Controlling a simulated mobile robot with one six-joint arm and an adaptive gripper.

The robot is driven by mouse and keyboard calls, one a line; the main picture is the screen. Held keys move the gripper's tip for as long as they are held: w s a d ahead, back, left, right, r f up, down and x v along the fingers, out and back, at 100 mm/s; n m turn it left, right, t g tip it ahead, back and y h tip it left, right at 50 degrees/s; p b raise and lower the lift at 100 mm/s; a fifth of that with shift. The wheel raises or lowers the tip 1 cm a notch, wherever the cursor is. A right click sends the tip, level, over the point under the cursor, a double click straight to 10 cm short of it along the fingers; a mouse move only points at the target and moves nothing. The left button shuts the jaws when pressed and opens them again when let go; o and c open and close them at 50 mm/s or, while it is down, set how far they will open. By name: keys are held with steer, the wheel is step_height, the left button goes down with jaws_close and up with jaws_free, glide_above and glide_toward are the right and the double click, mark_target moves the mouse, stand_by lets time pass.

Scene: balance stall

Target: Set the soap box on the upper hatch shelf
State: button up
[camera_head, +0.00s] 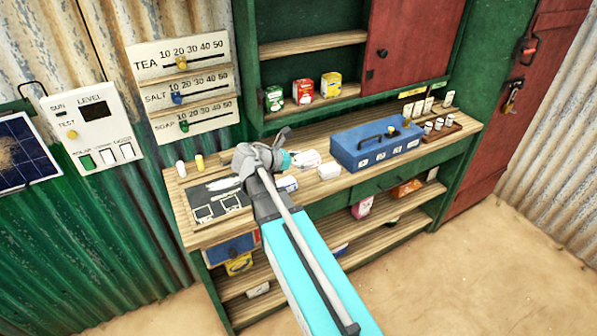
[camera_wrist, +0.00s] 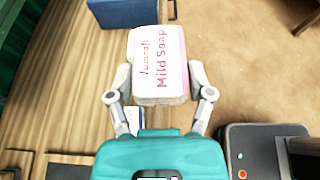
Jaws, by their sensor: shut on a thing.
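The soap box (camera_wrist: 158,60) is white with pink edges and the words "Mild Soap". In the wrist view it sits between the two fingers of my gripper (camera_wrist: 160,88), which is shut on its sides. In the head view my gripper (camera_head: 287,160) is just above the counter, with the soap box (camera_head: 308,158) at its tip. The lower side of the box is hidden. The upper hatch shelf (camera_head: 313,43) is a bare wooden board in the green cabinet, above and behind my gripper. Its right part is behind a red sliding door (camera_head: 410,45).
Several tins, among them a red one (camera_head: 303,91), stand on the lower hatch shelf (camera_head: 350,90). The left part of the upper shelf is free.

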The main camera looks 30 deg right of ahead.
steer(key=shift+s+a, duration=0.2)
steer(key=shift+s, duration=0.05)
steer(key=shift+w+f, duration=0.1)
steer(key=b, duration=0.5)
glide_above(295, 172)
steer(key=s+a, duration=0.2)
steer(key=s, duration=0.2)
step_height(295, 172, down, 4)
steer(key=f+b, duration=0.1)
steer(key=w+f+b, duration=0.1)
steer(key=w+d+f+b, duration=0.1)
steer(key=shift+w+d+f, duration=0.1)
steer(key=shift+w+f, duration=0.15)
steer(key=shift+f, duration=0.15)
steer(key=shift+w+d+f+b, duration=0.2)
steer(key=shift+w+f+b, duration=0.3)
steer(key=shift+f, duration=0.05)
steer(key=shift+w+d+f+b, duration=0.1)
steer(key=shift+w+f+b, duration=0.4)
steer(key=shift+f+b, duration=0.2)
steer(key=shift+s+f+b, duration=0.1)
steer(key=shift+f+b, duration=1.2)
steer(key=shift+b, duration=0.05)
